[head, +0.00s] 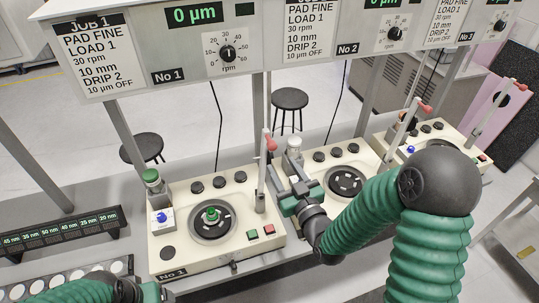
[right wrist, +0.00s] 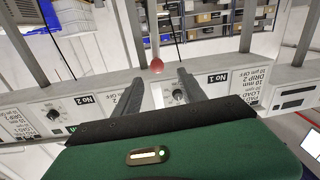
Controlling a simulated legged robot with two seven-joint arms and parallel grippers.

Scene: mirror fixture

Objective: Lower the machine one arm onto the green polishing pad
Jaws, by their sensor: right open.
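Machine one (head: 163,262) is the cream unit at front left, labelled No 1. A small green round piece (head: 212,214) sits at the centre of its dark round plate (head: 228,226). The machine one arm (head: 261,180) stands raised at the unit's right side, with a red knob (head: 270,144). My right gripper (head: 284,172) is open just beside the knob. In the right wrist view the red knob (right wrist: 157,66) shows between and just beyond the open fingertips (right wrist: 160,80); I see no contact. My left gripper (head: 150,292) is at the bottom left edge, its fingers not clear.
Machine two (head: 345,160) and machine three (head: 430,133) stand to the right, with red-knobbed arms raised. A sign panel (head: 160,50) on grey posts hangs above. A lit rack (head: 60,233) and a tray of white discs (head: 60,285) lie at left.

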